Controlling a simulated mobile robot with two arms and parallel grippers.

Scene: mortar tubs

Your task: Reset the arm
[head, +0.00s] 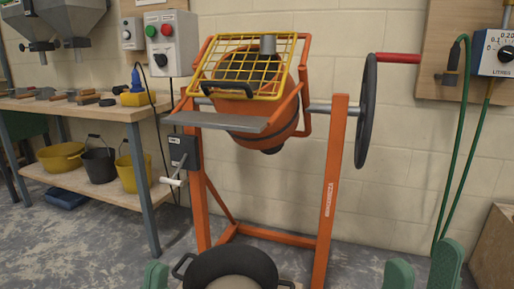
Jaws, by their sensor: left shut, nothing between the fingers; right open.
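My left gripper (156,274) shows at the bottom edge, left of the black tub, as a green tip with no gap and nothing held. My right gripper (422,266) is at the bottom right. Its two green fingers stand apart with nothing between them. Most of both grippers and both arms are below the picture. Both grippers appear clear of the mixer.
An orange mixer (262,118) with a yellow grid guard (246,68) and a handwheel (367,112) stands ahead. The black tub (229,266) sits in front of it. A workbench (110,112) with tools and buckets is left. A green hose (455,140) hangs right.

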